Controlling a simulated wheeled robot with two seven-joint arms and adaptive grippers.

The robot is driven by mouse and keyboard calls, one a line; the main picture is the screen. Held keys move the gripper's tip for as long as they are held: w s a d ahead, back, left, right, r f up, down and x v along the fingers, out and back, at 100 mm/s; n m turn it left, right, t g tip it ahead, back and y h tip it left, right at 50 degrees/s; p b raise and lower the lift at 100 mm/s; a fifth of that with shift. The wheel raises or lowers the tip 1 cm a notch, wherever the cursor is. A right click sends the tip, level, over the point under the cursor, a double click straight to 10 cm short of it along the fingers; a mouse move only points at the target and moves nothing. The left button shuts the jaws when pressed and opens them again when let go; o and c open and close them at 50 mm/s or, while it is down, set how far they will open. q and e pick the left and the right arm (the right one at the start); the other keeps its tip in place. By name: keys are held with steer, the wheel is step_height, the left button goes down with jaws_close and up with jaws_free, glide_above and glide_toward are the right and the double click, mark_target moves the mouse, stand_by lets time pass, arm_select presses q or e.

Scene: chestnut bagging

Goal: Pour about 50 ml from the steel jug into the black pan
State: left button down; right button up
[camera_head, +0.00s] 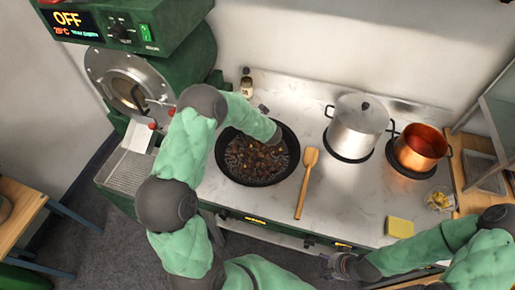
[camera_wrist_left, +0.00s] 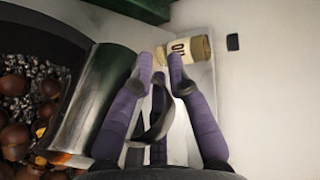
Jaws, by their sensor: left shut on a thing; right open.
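The black pan (camera_head: 222,170) sits on the counter, holding brown chestnuts among small dark grains. It also shows at the left of the left wrist view (camera_wrist_left: 70,35). The steel jug (camera_wrist_left: 100,85) is at the pan's edge in the left wrist view, tilted in that picture. My left gripper (camera_wrist_left: 165,68) is shut on the jug's dark curved handle (camera_wrist_left: 160,125). In the head view my left arm reaches over the pan and hides most of the jug and gripper. The jug's mouth and any liquid stream are not clear. My right gripper (camera_head: 342,266) is open and empty, in front of the counter.
An oil bottle (camera_head: 247,86) stands behind the pan. A wooden spatula (camera_head: 306,182) lies right of it. A lidded steel pot (camera_head: 356,128) and a copper pot (camera_head: 418,148) stand further right. A yellow sponge (camera_head: 400,227) lies near the front edge. The green roaster (camera_head: 130,75) stands left.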

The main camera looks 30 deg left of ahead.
arm_select(q)
steer(key=shift+d+r, duration=0.15)
steer(key=a+h+p, duration=0.1)
steer(key=w+a+g+h+p, duration=0.1)
steer(key=p, duration=0.1)
steer(key=shift+w+a+r, duration=0.1)
steer(key=shift+w+a+f+g+h+p, duration=0.1)
steer(key=shift+a+f+g+h+p, duration=0.15)
steer(key=shift+f+g+h+p, duration=0.45)
steer(key=shift+f, duration=0.35)
steer(key=shift+w+f, duration=0.15)
steer(key=shift+a+h+p, duration=0.1)
steer(key=shift+h+p, duration=0.3)
steer(key=shift+p, duration=0.3)
steer(key=shift+a+f+h+p, duration=0.15)
steer(key=shift+h+p, duration=0.15)
steer(key=shift+p, duration=0.2)
steer(key=shift+w, duration=0.1)
